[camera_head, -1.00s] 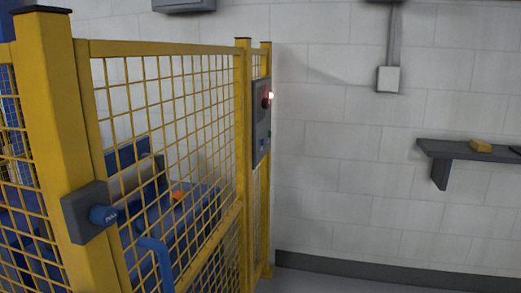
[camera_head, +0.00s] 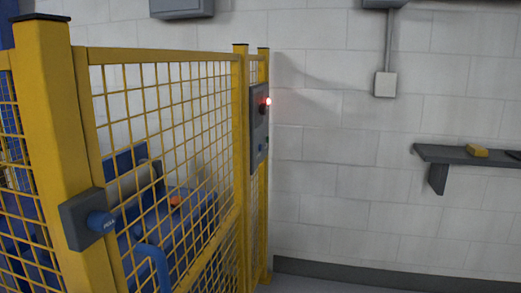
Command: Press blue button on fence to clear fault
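A yellow mesh fence (camera_head: 88,150) fills the left half of the head view. On its near post is a dark grey box (camera_head: 77,222) with a round blue button (camera_head: 101,222) facing right; the lettering on it is too small to read surely. A grey control panel (camera_head: 258,125) hangs on the far post, seen nearly edge-on. It carries a lit red lamp (camera_head: 267,101), a dark round part below the lamp and a small blue button (camera_head: 261,155) lower down. Neither of my grippers is in view.
Blue machinery with an orange part (camera_head: 175,201) is behind the mesh. Floor beside the fence looks clear.

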